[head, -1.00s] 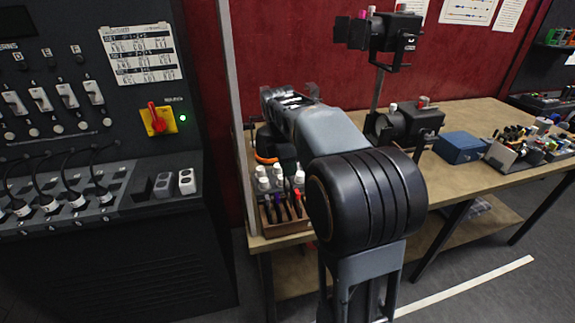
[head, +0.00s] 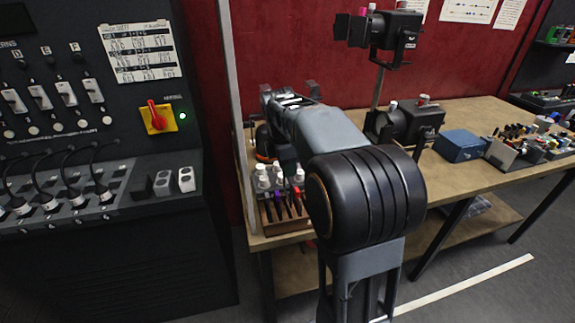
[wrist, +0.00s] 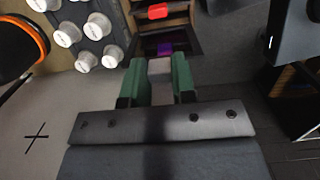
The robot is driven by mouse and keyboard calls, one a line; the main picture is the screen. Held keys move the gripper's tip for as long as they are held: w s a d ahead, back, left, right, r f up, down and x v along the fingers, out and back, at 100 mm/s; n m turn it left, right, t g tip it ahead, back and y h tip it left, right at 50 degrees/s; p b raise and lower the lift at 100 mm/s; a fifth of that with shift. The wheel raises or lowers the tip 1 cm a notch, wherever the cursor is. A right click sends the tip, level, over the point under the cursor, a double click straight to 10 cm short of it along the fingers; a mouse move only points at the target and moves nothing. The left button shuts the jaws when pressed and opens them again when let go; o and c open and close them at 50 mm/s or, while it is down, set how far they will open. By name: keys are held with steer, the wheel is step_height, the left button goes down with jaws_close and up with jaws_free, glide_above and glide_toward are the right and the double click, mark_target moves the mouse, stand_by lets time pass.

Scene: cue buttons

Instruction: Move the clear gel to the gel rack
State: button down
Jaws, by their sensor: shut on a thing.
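In the wrist view my gripper's green fingers (wrist: 158,75) are shut on a pale, see-through piece, the clear gel (wrist: 160,67). The gel rack (wrist: 172,22) is a wooden slotted holder just beyond the fingertips, with a red gel and a purple gel in it. The held gel is close to the purple gel's end of the rack; whether it touches the rack I cannot tell. In the head view the rack (head: 287,227) stands at the table's front left corner. My arm hides the fingers and the held gel there.
White-capped bottles (head: 263,170) stand right behind the rack; they also show in the wrist view (wrist: 66,34). A black round object with an orange rim (wrist: 22,48) lies beside them. A spotlight (head: 408,122), a blue box (head: 460,146) and loose parts occupy the table further right.

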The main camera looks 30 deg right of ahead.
mark_target(288, 189)
steer(key=shift+f+b, duration=2.4)
steer(key=shift+f, duration=2)
steer(key=c, duration=0.9)
jaws_free()
steer(key=shift+o, duration=0.2)
steer(key=shift+r, duration=0.1)
step_height(288, 189, up, 14)
steer(key=a+p, duration=0.1)
steer(key=shift+w+a+f, duration=0.15)
steer(key=shift+a+f, duration=0.1)
steer(key=shift+a, duration=0.1)
